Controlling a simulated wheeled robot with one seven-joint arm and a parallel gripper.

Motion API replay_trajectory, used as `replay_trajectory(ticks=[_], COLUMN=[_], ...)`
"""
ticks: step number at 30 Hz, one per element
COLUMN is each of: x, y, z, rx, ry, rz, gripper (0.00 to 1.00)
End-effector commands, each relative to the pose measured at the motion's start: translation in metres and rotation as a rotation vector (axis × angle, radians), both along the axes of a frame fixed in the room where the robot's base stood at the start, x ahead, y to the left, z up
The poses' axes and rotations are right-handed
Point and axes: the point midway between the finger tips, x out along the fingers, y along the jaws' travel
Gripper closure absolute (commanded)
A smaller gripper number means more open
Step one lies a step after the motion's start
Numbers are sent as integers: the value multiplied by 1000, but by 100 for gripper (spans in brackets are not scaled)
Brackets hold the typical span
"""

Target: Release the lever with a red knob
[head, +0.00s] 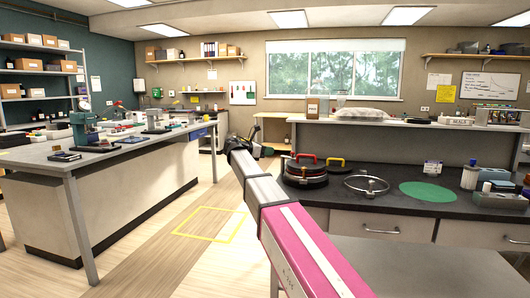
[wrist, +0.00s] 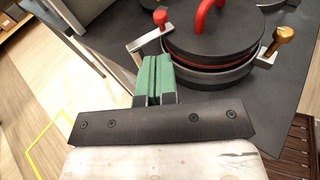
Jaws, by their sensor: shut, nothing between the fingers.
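The lever's red knob (wrist: 160,18) stands on the end of a metal lever arm (wrist: 147,39) at the left rim of a round black glove port (wrist: 212,50) with a red handle (wrist: 207,8). The port also shows in the head view (head: 305,180) on the dark counter. My gripper (wrist: 153,62) has green finger pads pressed together with nothing between them. Its tips are just below the lever arm in the wrist picture; I cannot tell whether they touch. In the head view my arm hides most of the gripper, and the lever is too small to make out.
A second lever with an orange-gold knob (wrist: 286,34) sits at the port's right. A port with a yellow handle (head: 328,162), a metal ring (head: 366,186) and a green disc (head: 428,191) are on the dark counter (head: 335,218). Open floor lies left.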

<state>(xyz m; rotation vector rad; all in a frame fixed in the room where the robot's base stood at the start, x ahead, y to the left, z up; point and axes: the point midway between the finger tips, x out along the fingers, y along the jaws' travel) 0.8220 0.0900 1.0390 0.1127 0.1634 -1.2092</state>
Motion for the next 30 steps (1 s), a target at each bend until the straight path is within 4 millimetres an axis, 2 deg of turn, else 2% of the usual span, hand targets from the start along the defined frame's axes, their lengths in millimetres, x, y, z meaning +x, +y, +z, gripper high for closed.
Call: replay_trajectory(ticks=[6, 15, 21, 30], x=[15, 29, 32, 32], y=[-40, -77, -86, -86], z=[-8, -15, -17, -17], rx=[0, 0, 0, 0], ry=[0, 0, 0, 0], rz=[-1, 0, 1, 1], gripper=[100, 100, 100, 100])
